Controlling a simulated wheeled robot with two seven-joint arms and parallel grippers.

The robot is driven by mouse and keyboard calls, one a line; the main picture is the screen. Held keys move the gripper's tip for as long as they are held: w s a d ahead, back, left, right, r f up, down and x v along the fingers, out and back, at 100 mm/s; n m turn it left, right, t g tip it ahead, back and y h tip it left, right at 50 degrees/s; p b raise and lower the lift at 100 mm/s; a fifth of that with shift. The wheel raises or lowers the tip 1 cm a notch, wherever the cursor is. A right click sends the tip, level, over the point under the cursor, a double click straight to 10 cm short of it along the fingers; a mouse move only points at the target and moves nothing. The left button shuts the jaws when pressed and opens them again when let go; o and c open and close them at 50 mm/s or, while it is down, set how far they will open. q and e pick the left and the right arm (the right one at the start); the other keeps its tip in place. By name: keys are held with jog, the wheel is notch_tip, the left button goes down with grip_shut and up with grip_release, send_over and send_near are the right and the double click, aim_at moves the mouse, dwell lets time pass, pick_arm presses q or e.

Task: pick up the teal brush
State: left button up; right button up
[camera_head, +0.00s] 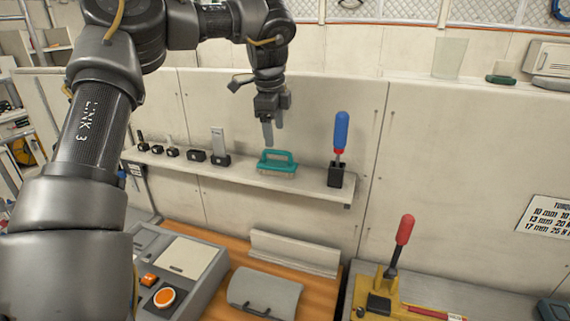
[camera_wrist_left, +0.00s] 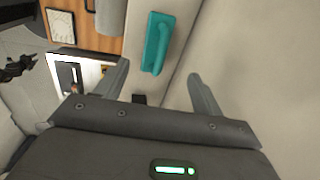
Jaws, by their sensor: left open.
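The teal brush (camera_head: 278,161) stands on a narrow wall shelf (camera_head: 240,176), between small black holders and a blue-handled tool. Its handle faces up. My left gripper (camera_head: 270,132) hangs just above the brush, fingers pointing down, open and empty. In the left wrist view the brush (camera_wrist_left: 157,42) lies ahead of the open fingers, its long side running up the picture. The fingertips of the left gripper (camera_wrist_left: 158,82) are apart from it. My right gripper is in neither view.
A blue-and-red screwdriver (camera_head: 340,138) stands upright in a black holder right of the brush. Several small black holders (camera_head: 196,156) line the shelf to the left. Below are a grey box with an orange button (camera_head: 164,297) and a red-handled lever (camera_head: 404,231).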

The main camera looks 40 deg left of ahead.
aim_at(276, 163)
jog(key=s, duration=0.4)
pick_arm(q)
jog(key=f, duration=0.5)
jog(key=shift+w+a+f, duration=0.1)
jog(key=shift+w+a, duration=0.05)
jog(key=shift+w, duration=0.25)
jog(key=shift+f, duration=0.1)
jog(key=shift+s+f+p, duration=0.35)
jog(key=shift+f+p, duration=0.3)
jog(key=shift+p, duration=0.5)
jog(key=f, duration=0.1)
jog(key=w+f+p, duration=0.1)
jog(key=f, duration=0.1)
jog(key=shift+w+a+f, duration=0.1)
jog(key=shift+a+f, duration=0.05)
jog(key=shift+a, duration=0.05)
jog(key=shift+w+f, duration=0.1)
jog(key=shift+f, duration=0.05)
jog(key=shift+s, duration=0.2)
jog(key=shift+c, duration=0.2)
jog(key=shift+d+r, duration=0.1)
jog(key=shift+r, duration=0.1)
jog(key=shift+c, duration=1.3)
jog(key=c, duration=0.8)
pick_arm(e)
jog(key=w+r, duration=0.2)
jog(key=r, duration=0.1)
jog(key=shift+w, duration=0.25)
